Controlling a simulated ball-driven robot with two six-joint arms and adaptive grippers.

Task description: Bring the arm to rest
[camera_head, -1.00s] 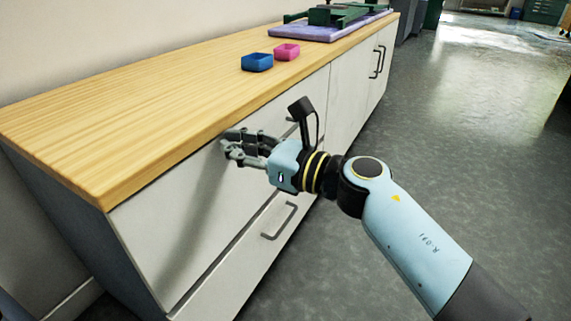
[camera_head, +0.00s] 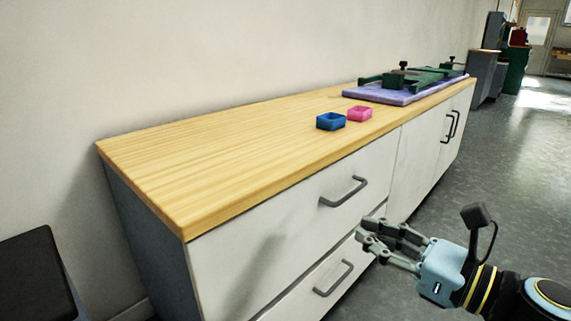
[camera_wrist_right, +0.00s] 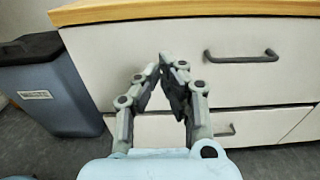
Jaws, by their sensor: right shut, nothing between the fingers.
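My right gripper (camera_head: 368,232) is at the lower right of the head view, in front of the white drawer fronts and below the level of the wooden top. Its fingers also show in the right wrist view (camera_wrist_right: 165,62), with the tips together and nothing between them. It appears clear of the drawers and their handles. My right arm comes in from the lower right corner. My left gripper is not in view.
Drawer handles (camera_head: 343,192) stick out near my gripper. A dark bin (camera_wrist_right: 50,85) stands left. Open floor lies right.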

